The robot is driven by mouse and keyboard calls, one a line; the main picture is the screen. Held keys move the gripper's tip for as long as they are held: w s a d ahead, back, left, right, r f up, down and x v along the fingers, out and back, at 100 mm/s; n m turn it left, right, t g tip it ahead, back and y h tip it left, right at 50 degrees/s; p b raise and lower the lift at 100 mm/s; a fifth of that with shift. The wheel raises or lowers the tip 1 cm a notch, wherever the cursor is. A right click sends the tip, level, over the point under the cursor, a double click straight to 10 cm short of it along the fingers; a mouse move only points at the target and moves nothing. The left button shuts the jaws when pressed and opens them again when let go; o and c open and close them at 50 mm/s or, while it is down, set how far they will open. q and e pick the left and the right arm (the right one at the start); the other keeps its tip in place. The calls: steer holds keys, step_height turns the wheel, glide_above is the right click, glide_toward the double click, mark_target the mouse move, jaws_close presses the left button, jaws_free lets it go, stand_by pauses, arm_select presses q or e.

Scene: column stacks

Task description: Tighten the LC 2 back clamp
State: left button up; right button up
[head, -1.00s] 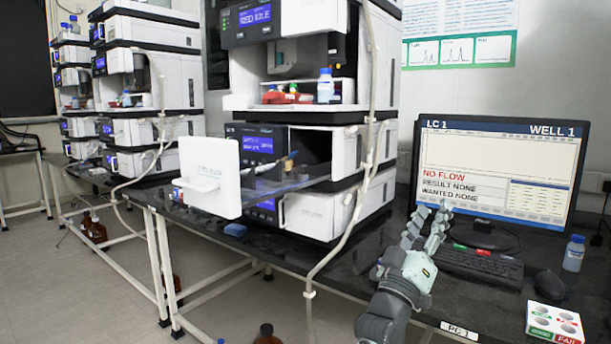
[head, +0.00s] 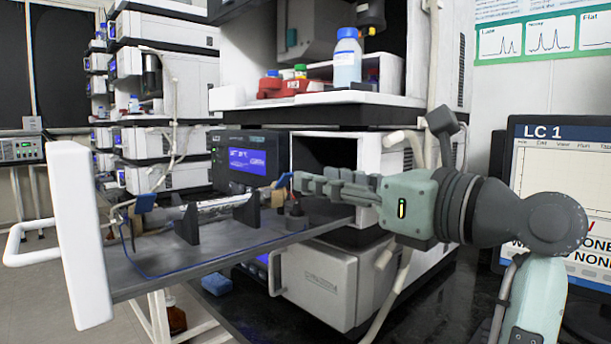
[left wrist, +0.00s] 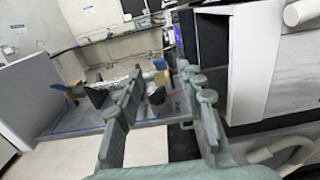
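A drawer tray (head: 200,262) with a white front panel is pulled out of the instrument. A clear column (head: 222,204) lies on it in a front black holder (head: 188,224) and a back black holder (head: 247,212). A blue wing-shaped piece (head: 283,181) is at the column's back end; another blue piece (head: 145,203) is at the front end. My left gripper (head: 297,183) is at the back end, its fingertips close to the back blue piece. In the left wrist view (left wrist: 163,76) its fingers are apart, with the column end beyond them. Contact is unclear. My right gripper is out of view.
A dark knob-like part (head: 295,211) stands on the tray below my fingers. The instrument housing (head: 320,285) is close below and behind. A shelf above holds a blue-capped bottle (head: 347,62) and a red rack (head: 283,86). A monitor (head: 560,185) reading LC 1 stands right.

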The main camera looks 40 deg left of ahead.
mark_target(290, 175)
arm_select(q)
steer(key=a+p, duration=0.1)
steer(key=a, duration=0.5)
steer(key=shift+w+a, duration=0.15)
steer(key=shift+a, duration=0.2)
steer(key=shift+a+f, duration=0.1)
steer(key=shift+a, duration=0.4)
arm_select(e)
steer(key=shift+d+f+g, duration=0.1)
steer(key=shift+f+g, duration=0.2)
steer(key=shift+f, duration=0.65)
arm_select(q)
steer(key=shift+w, duration=0.1)
jaws_close()
